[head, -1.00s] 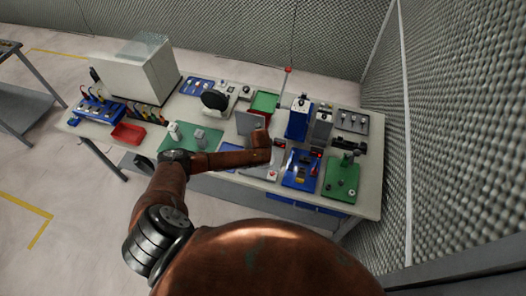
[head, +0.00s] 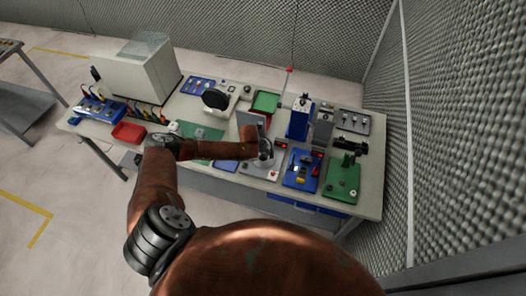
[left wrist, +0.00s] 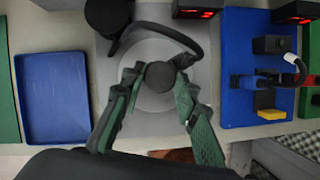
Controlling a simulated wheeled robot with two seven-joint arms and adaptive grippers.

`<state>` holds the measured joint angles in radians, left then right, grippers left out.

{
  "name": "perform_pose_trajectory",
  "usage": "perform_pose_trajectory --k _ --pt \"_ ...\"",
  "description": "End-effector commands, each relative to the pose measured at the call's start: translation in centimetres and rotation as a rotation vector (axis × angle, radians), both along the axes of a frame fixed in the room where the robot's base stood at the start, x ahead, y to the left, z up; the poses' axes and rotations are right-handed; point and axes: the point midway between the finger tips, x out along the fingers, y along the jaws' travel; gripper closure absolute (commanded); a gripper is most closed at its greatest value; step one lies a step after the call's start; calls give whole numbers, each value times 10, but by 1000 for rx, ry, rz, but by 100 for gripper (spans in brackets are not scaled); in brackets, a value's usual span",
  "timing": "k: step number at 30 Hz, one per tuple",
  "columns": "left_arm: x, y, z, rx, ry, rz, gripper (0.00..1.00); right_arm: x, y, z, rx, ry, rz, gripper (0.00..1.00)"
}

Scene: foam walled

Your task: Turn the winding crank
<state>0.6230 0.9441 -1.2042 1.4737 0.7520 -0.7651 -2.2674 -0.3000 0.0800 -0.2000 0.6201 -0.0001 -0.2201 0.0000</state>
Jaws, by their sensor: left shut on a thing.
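The winding crank has a dark curved arm (left wrist: 172,33) and a dark round knob (left wrist: 160,75), seen from above in the left wrist view. It sits over a round grey disc (left wrist: 150,102) on a grey base. My left gripper (left wrist: 160,88) has its green-padded fingers closed on the knob, one finger on each side. In the head view my left gripper (head: 266,153) is at the crank's grey base (head: 262,172), and my wrist hides part of it. My right gripper is in neither view.
A blue tray (left wrist: 52,97) lies left of the crank. A blue board (left wrist: 236,105) with small parts lies close on its right, below red displays (left wrist: 197,13). A green board (head: 342,181) is further right. The bench (head: 372,200) is crowded, with a foam wall (head: 460,150) beyond its right end.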

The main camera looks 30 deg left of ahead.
Motion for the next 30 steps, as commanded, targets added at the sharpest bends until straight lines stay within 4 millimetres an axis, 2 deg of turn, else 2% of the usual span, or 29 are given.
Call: perform_pose_trajectory --k 18,30 --pt "2 4 -1 3 -1 -302 96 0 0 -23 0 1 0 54" --pt "2 4 -1 2 -1 -433 96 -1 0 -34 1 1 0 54"
